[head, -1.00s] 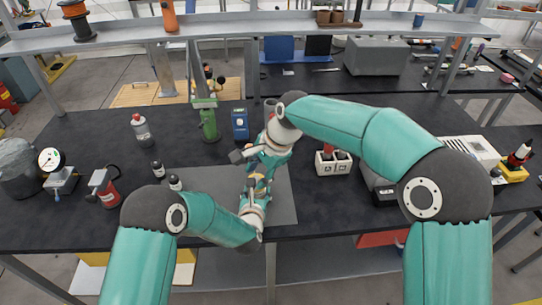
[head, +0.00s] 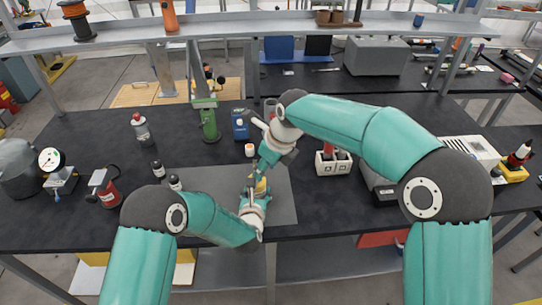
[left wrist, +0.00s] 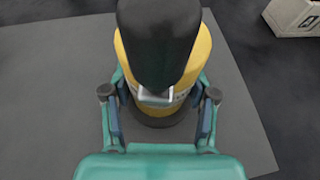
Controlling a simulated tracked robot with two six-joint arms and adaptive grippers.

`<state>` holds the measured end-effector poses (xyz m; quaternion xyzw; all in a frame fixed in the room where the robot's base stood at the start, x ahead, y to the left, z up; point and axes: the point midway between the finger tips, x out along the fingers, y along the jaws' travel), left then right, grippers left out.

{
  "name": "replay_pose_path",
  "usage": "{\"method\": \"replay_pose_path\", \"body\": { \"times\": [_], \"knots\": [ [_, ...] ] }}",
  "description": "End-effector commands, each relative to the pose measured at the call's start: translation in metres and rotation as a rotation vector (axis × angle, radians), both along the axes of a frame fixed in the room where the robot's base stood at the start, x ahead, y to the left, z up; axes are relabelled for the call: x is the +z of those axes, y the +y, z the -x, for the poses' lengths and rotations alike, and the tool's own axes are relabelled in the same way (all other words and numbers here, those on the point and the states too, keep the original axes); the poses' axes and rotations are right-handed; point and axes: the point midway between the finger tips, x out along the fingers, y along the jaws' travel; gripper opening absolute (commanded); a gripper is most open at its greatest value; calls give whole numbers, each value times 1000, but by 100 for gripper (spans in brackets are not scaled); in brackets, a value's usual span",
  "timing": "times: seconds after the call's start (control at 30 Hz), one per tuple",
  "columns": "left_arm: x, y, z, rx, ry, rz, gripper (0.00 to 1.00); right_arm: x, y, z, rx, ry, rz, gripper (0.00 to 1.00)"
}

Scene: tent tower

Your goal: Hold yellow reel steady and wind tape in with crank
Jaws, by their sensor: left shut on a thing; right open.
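The yellow reel (head: 261,187) stands over the grey mat, largely hidden by my arms in the head view. In the left wrist view the yellow reel (left wrist: 198,62) fills the middle, with a rounded black part (left wrist: 160,35) in front of its upper side and a small metal piece below that. I cannot make out the crank or the tape for certain. My left gripper (left wrist: 158,92) is shut on the reel, a finger on each side. My right gripper (head: 258,145) is open and empty, above and behind the reel, its fingers spread.
The grey mat (head: 205,182) lies under the reel. A small orange-and-white bottle (head: 249,150), a blue device (head: 240,125) and a green stand (head: 209,122) are behind. A white divided box (head: 333,163) stands to the right. Small dark bottles (head: 158,168) stand left.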

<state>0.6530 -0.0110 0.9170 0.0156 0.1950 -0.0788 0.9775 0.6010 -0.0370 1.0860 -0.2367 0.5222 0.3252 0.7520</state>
Motion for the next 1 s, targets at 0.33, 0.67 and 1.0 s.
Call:
{"method": "replay_pose_path", "body": {
  "times": [0.33,0.67,1.0],
  "knots": [
    [0,0,0,0,-1,0,0,40,-10,10,-46,11,-13,42],
    [1,0,0,0,-2,0,0,46,-12,12,-45,13,-12,42],
    [1,0,0,1,-2,0,0,46,-12,14,37,1,12,0]
  ]
}}
